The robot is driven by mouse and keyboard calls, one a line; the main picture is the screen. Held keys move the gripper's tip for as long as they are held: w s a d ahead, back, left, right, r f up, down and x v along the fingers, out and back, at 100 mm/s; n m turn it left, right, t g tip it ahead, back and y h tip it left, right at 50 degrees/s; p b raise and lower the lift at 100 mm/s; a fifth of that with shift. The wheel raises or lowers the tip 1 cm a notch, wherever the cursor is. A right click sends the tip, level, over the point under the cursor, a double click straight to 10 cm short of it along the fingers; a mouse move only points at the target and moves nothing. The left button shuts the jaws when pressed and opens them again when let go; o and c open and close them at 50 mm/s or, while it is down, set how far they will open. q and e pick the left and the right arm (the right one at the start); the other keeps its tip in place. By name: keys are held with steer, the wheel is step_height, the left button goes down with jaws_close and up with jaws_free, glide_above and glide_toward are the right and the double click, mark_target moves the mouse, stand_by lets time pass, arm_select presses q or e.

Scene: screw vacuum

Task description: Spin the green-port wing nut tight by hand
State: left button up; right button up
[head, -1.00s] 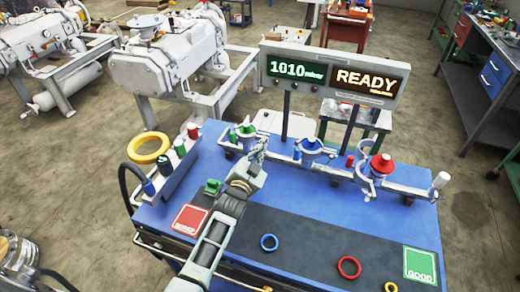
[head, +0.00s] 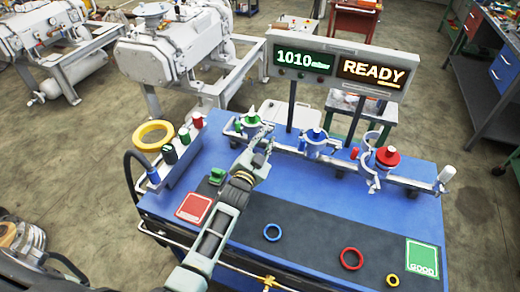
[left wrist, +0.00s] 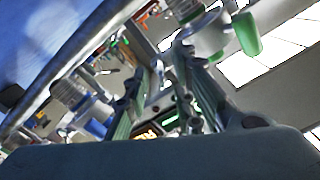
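The green-topped port (head: 252,118) stands at the left end of the pipe rail in the head view, with a pale clamp around it. A green tab (left wrist: 247,35) beside a pale metal cylinder shows large in the left wrist view; it looks like the wing nut. My left gripper (head: 267,131) is just right of and in front of the green port. In the left wrist view its two fingers (left wrist: 165,72) are apart with nothing between them. I cannot tell whether a finger touches the clamp. My right gripper is not in view.
A blue port (head: 316,138) and a red port (head: 387,157) stand further right on the rail (head: 345,163). Blue, red and yellow rings lie on the dark mat (head: 310,240). The display (head: 340,66) reads 1010 and READY.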

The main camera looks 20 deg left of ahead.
arm_select(q)
steer(key=s, duration=1.1)
steer(key=shift+s+a, duration=0.15)
steer(key=shift+s, duration=0.1)
